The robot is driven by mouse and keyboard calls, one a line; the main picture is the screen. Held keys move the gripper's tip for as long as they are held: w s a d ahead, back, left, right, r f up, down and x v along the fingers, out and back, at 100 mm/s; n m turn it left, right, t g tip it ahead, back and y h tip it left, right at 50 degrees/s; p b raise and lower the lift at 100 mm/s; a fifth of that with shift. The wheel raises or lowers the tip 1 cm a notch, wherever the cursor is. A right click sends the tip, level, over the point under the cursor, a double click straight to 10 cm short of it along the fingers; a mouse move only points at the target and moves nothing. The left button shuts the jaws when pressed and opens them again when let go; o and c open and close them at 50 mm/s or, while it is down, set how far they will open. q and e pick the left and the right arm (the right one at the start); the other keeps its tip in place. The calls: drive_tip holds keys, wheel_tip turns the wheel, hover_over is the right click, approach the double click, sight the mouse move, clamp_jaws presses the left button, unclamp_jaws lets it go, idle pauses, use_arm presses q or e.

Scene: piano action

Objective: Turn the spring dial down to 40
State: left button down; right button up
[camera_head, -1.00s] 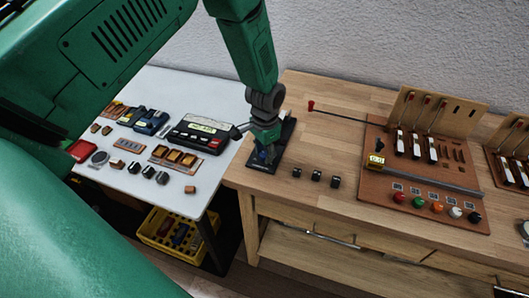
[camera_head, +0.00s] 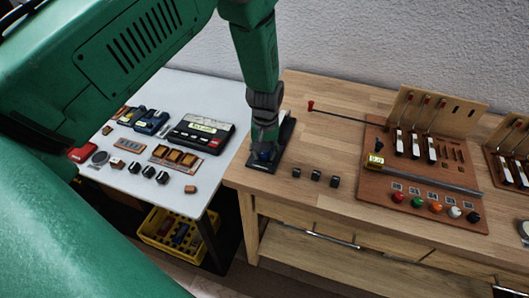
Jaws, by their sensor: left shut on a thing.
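A black device (camera_head: 286,137) lies at the left end of the wooden bench, and a small blue knob (camera_head: 264,155) sits on its near part. I take this knob for the spring dial. My left gripper (camera_head: 264,148) points down onto the knob from above and is shut on it. The fingers and the small size hide most of the knob, and no scale or number on it can be read. My right gripper is out of view.
Three small black blocks (camera_head: 315,175) stand right of the device on the bench. A brown board (camera_head: 382,190) with levers and coloured buttons lies further right. A white table (camera_head: 215,92) on the left holds a labelled black unit (camera_head: 200,133). A yellow crate (camera_head: 158,225) is below.

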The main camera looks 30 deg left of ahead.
use_arm(q)
drive_tip(key=shift+w+n, duration=0.1)
drive_tip(key=shift+n, duration=1.8)
drive_tip(key=c, duration=1.6)
unclamp_jaws()
drive_tip(key=o, duration=0.3)
drive_tip(key=shift+o, duration=0.2)
drive_tip(key=shift+w, duration=0.1)
